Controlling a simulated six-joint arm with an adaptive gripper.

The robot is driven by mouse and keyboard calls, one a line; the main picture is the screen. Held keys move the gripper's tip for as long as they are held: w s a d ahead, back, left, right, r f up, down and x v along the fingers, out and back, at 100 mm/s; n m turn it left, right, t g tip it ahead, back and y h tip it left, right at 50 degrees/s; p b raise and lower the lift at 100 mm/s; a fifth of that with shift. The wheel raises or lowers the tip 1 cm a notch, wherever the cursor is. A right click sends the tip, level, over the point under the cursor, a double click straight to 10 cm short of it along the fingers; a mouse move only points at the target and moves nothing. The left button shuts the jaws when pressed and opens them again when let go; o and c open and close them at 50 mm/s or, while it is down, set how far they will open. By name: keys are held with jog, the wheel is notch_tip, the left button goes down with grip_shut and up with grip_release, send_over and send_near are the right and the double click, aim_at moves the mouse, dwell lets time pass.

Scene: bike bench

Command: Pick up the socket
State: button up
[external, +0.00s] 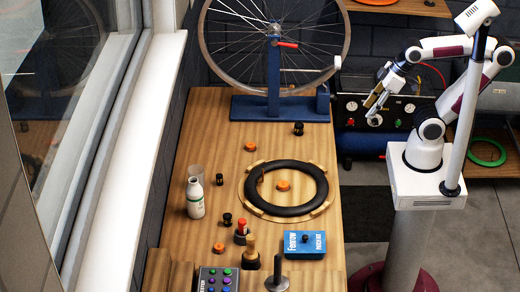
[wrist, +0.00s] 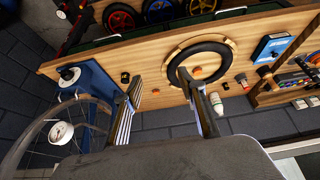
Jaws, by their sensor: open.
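Several small dark cylinders that look like sockets stand on the wooden bench. One stands at the back right (external: 298,128), near the wheel stand. Another (external: 220,179) is left of the black tyre ring, and a third (external: 227,219) is nearer the front. I cannot tell which one is the task's socket. A dark one also shows in the wrist view (wrist: 125,77), left of my fingers. My gripper (external: 373,108) is raised right of the bench, away from all of them. In the wrist view its two fingers (wrist: 160,77) are apart with nothing held between them.
A black tyre ring (external: 249,190) lies on the bench with orange pieces in and around it. A white bottle (external: 195,198), red-topped item (external: 241,228), blue box (external: 304,244) and upright tools crowd the front. A wheel on a blue stand (external: 273,85) blocks the back.

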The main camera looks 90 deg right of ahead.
jog(key=w+a+r+n, duration=0.1)
jog(key=w+a+r, duration=0.1)
jog(key=w, duration=0.5)
jog(key=w+a+r, duration=0.2)
jog(key=w, duration=0.5)
jog(key=n+y, duration=0.2)
jog(key=n, duration=0.2)
send_over(231, 216)
jog(key=s+d, duration=0.1)
jog(key=s, duration=0.2)
notch_tip(231, 216, down, 20)
jog(key=shift+d+r, duration=0.1)
jog(key=shift+r, duration=0.05)
jog(key=shift+x, duration=1.25)
